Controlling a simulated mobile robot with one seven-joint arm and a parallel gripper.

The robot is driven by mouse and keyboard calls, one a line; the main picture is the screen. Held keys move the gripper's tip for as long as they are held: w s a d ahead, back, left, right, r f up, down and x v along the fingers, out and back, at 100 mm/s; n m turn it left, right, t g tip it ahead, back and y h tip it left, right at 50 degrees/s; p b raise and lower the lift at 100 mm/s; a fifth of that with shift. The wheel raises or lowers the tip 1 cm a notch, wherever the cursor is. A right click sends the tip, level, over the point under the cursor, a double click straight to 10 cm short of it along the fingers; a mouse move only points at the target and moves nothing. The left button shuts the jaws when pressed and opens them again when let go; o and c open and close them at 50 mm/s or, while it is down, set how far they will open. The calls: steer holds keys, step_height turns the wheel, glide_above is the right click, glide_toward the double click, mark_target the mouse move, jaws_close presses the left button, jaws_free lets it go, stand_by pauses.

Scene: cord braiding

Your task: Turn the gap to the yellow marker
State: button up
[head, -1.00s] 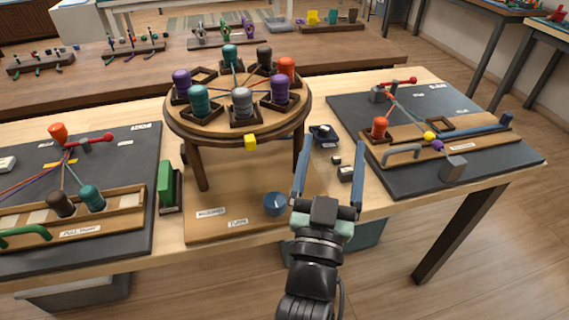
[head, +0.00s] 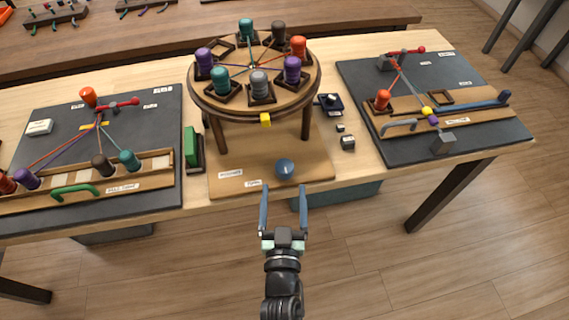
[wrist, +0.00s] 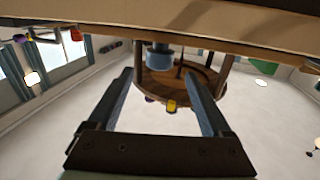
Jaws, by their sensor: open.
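The round wooden disc (head: 205,98) stands on legs and carries several coloured bobbins in square holders. The gap, an empty square holder (head: 222,48), is at its back left, between a purple bobbin (head: 204,62) and a teal one (head: 246,30). The yellow marker (head: 265,120) is at the front of the rim, and shows in the wrist view (wrist: 171,106). A blue knob (head: 285,168) sits on the board below, near a label. My gripper (head: 284,190) is open and empty in front of the knob, its fingers pointing towards it. The wrist view shows the knob (wrist: 159,60) beyond the fingertips.
A dark mat (head: 60,127) with bobbins and cords lies at left, and another mat (head: 478,82) at right. A green block (head: 191,147) stands left of the disc. Small boxes (head: 348,142) lie right of it. Floor is clear before the table.

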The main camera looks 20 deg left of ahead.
mark_target(285, 176)
steer(key=x, duration=0.7)
steer(key=shift+w+a+b, duration=0.15)
steer(key=shift+w+b, duration=0.15)
jaws_close()
